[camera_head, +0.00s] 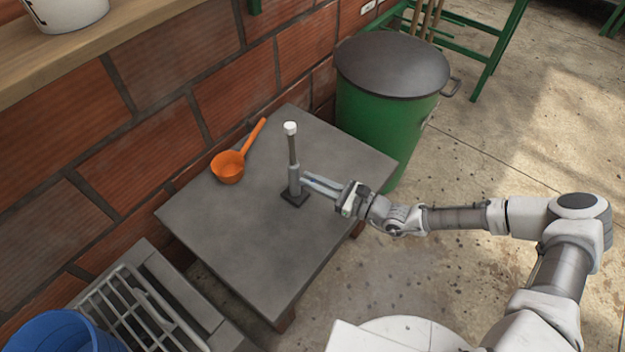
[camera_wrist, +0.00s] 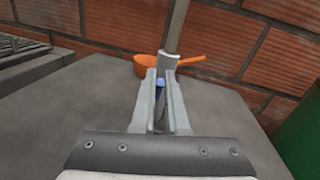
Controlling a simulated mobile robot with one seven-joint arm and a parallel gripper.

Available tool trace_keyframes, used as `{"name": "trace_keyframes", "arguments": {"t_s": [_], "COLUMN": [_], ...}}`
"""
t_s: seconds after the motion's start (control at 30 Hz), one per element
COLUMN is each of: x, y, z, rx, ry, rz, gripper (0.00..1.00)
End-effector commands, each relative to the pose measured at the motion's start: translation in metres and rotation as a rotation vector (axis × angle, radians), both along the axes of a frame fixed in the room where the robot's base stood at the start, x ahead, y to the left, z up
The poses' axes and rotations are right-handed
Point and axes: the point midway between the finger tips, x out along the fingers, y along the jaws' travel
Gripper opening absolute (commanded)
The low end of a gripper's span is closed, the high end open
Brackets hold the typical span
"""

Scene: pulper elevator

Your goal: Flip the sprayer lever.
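The sprayer is a slim grey upright post (camera_head: 292,150) with a white cap on a small dark square base. It stands upright on the grey table. In the wrist view its shaft (camera_wrist: 177,25) rises beyond my fingertips, and a thicker grey collar (camera_wrist: 170,62) is right at them. My gripper (camera_head: 306,182) reaches in level from the right at the lower part of the post. Its two fingers (camera_wrist: 160,75) are a little apart, with a small blue piece (camera_wrist: 160,83) showing between them. Whether the fingertips touch the post is unclear. No separate lever can be made out clearly.
An orange ladle (camera_head: 229,167) lies on the table (camera_head: 240,240) behind the post, near the brick wall. A green barrel (camera_head: 370,118) with a dark lid stands beyond the table. A grated unit (camera_head: 130,305) and blue bucket (camera_head: 55,330) are at lower left.

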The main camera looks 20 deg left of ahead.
Motion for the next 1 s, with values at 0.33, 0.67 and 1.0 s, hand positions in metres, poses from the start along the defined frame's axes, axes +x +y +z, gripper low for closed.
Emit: {"name": "trace_keyframes", "arguments": {"t_s": [0.33,0.67,1.0], "x": [0.0000,0.0011,0.0011], "y": [0.0001,0.0038,0.0051], "z": [0.0014,0.0090,0.0036], "rx": [-0.004,-0.071,-0.114], "ry": [0.002,0.021,0.035], "rz": [0.000,0.000,0.000], "gripper": [0.00,0.00,0.00]}}
